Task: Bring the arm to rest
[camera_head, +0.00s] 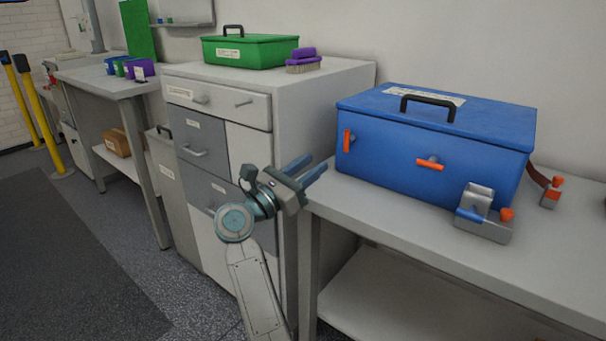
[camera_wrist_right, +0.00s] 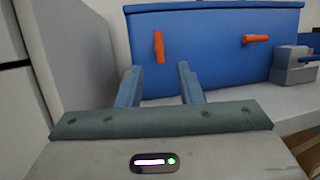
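My right gripper (camera_head: 309,168) is raised beside the left edge of the grey bench, its two blue-grey fingers pointing toward the blue box. In the right wrist view the fingers (camera_wrist_right: 158,82) are spread apart with nothing between them, so it is open and empty. The blue box (camera_head: 440,140) with a black handle and orange latches stands closed on the bench. It also shows beyond the fingertips in the right wrist view (camera_wrist_right: 220,55); the gripper appears apart from it. My left gripper is not in view.
The grey bench (camera_head: 400,224) has a lower shelf. A grey metal clamp-like fixture (camera_head: 484,214) with orange and blue parts sits before the box.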

